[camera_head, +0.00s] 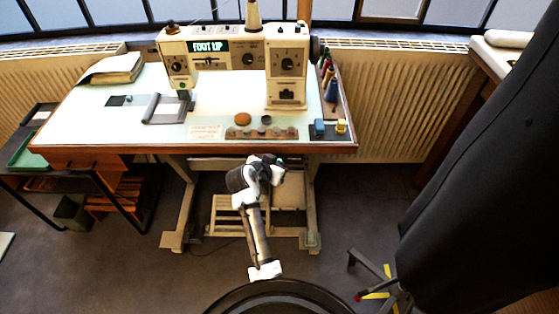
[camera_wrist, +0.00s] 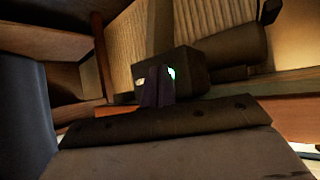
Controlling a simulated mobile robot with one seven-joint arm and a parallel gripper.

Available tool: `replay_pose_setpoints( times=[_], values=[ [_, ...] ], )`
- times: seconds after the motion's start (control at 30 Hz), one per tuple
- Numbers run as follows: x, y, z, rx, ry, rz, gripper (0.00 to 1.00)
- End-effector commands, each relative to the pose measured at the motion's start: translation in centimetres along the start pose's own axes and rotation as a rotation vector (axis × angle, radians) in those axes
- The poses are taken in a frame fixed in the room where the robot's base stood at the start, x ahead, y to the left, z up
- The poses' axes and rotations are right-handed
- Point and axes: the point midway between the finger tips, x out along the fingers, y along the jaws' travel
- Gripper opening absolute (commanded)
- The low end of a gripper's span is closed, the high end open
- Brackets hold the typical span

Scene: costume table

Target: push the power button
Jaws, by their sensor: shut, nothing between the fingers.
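A dark box (camera_wrist: 190,62) sits in the middle of the wrist view, seemingly below the tabletop. A small green-lit spot (camera_wrist: 172,73), which looks like the power button, shows on it, partly hidden behind my fingers. A pale mark (camera_wrist: 140,82) is to its left. My gripper (camera_wrist: 157,88) is shut and empty, its fingertips in front of the box face and just left of and below the green spot. I cannot tell whether they touch it. In the head view my gripper (camera_head: 278,172) is under the table's front edge, with a faint green glint beside it.
The sewing machine (camera_head: 240,60) stands on the table (camera_head: 130,130), its display reading "FOOT UP". The table's wooden front edge (camera_head: 220,149) is just above my arm. A pedal frame (camera_head: 225,215) is below. A dark garment (camera_head: 480,170) hangs at right.

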Motion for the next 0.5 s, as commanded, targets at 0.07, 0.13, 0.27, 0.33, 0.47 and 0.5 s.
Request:
replay_pose_setpoints(
  times=[0.07,0.13,0.27,0.33,0.47,0.5],
  values=[
    [0.0,0.0,-0.1,0.0,0.001,-0.001,0.0],
    [-0.1,0.0,0.0,0.0,0.001,-0.001,0.0],
    [-0.4,0.2,0.2,0.0,-0.001,-0.001,0.0],
    [-0.7,0.4,0.4,0.001,0.0,-0.002,0.0],
    [-1.2,0.8,0.8,0.0,-0.001,-0.001,0.0],
    [-1.3,0.8,0.8,0.0,0.0,0.0,0.0]
  ],
)
